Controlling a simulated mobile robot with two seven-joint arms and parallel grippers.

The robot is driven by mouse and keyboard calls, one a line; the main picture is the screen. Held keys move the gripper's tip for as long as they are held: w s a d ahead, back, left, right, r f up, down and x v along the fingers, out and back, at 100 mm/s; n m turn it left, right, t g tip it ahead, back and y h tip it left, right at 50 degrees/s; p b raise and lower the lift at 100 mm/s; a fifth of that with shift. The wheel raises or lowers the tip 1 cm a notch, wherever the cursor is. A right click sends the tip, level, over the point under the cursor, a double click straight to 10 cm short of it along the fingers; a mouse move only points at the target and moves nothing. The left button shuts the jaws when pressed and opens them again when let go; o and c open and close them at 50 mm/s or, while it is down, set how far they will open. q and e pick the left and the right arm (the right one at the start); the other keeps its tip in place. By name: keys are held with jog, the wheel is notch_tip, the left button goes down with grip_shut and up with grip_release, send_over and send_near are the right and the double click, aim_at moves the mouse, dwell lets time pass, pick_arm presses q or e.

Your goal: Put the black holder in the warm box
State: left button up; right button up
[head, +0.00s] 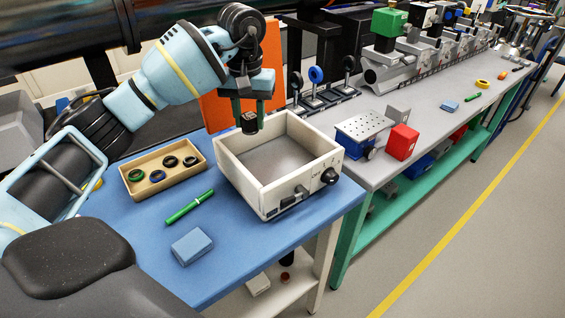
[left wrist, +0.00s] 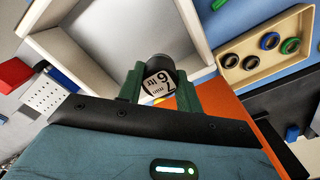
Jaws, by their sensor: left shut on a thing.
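My left gripper (head: 249,112) is shut on a small black holder (head: 249,123) and holds it over the back left wall of the warm box. The left wrist view shows the holder (left wrist: 159,77) between the green fingers, with a white printed label facing the camera. The warm box (head: 293,194) is an open-topped cream box with a black knob on its front, and its visible floor looks empty. In the left wrist view the box wall (left wrist: 75,58) is beyond the holder. My right gripper is not in view.
A tan tray (head: 134,190) with several dark rings stands left of the box. A green marker (head: 189,206) and a blue block (head: 192,246) lie on the blue mat (head: 130,233). An orange panel (head: 272,65) stands behind the box. A perforated plate (head: 362,127) and red block (head: 402,141) are right.

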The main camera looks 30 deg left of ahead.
aim_at(253, 165)
pick_arm(q)
jog(key=shift+s+f, duration=0.1)
jog(key=shift+f, duration=4.85)
jog(key=shift+f, duration=0.2)
jog(key=o, duration=1)
notch_tip(253, 165, up, 12)
jog(key=shift+r, duration=0.2)
